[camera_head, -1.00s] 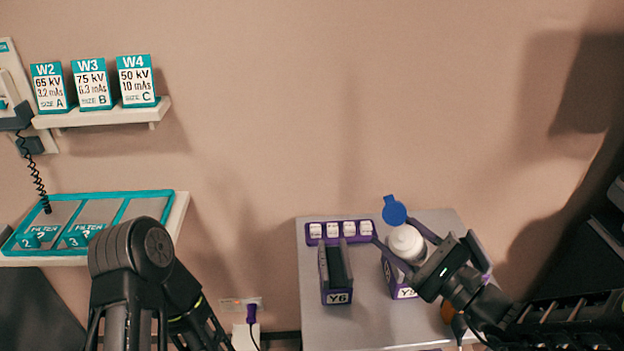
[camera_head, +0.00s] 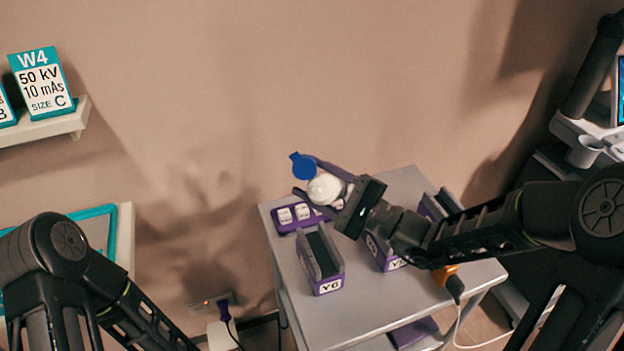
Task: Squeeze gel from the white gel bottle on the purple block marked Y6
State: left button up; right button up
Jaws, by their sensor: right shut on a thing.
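The white gel bottle (camera_head: 324,189) with its blue cap (camera_head: 302,166) flipped open is held in my right gripper (camera_head: 326,182), which is shut around it. The bottle is up above the cart, over the purple strip of white pieces and behind the Y6 block. The purple block marked Y6 (camera_head: 330,286) stands on the grey cart with a dark slot along its top. A second purple block (camera_head: 386,256), its label partly hidden, stands right of it under my right arm. My left arm shows at lower left, but its gripper is out of view.
A purple strip (camera_head: 290,226) with white pieces lies at the cart's back left. Another purple block (camera_head: 440,204) is partly behind my right arm. The grey cart top (camera_head: 385,312) is clear at the front. An orange item (camera_head: 444,274) with a cable is at the cart's right.

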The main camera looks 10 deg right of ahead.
jog(key=w+f+n+b, duration=0.1)
jog(key=n+b, duration=0.1)
jog(key=b, duration=0.1)
jog(key=w+d+f+n+g+y+b, duration=0.1)
jog(key=n+b, duration=0.2)
jog(key=w+d+f+n+b, duration=0.1)
jog(key=n+b, duration=0.2)
jog(key=shift+d+f+y, duration=0.1)
jog(key=shift+f+y, duration=0.2)
jog(key=shift+f, duration=0.05)
jog(key=n+b, duration=0.1)
jog(key=n, duration=0.1)
jog(key=n+g, duration=0.1)
jog(key=n, duration=0.1)
jog(key=n+b, duration=0.1)
jog(key=n, duration=0.1)
jog(key=shift+s+a+g+y+b, duration=0.25)
jog(key=shift+s+g+y+b, duration=0.05)
jog(key=shift+s+g+y, duration=0.1)
jog(key=n+b, duration=0.2)
jog(key=b, duration=0.2)
jog(key=s+a+f+n+g+b, duration=0.1)
jog(key=n+b, duration=0.2)
jog(key=b, duration=0.1)
jog(key=s+n+g+b, duration=0.1)
jog(key=n+b, duration=0.1)
jog(key=b, duration=0.3)
jog(key=shift+a+f+n, duration=0.25)
jog(key=shift+f+n, duration=0.05)
jog(key=shift+b, duration=0.65)
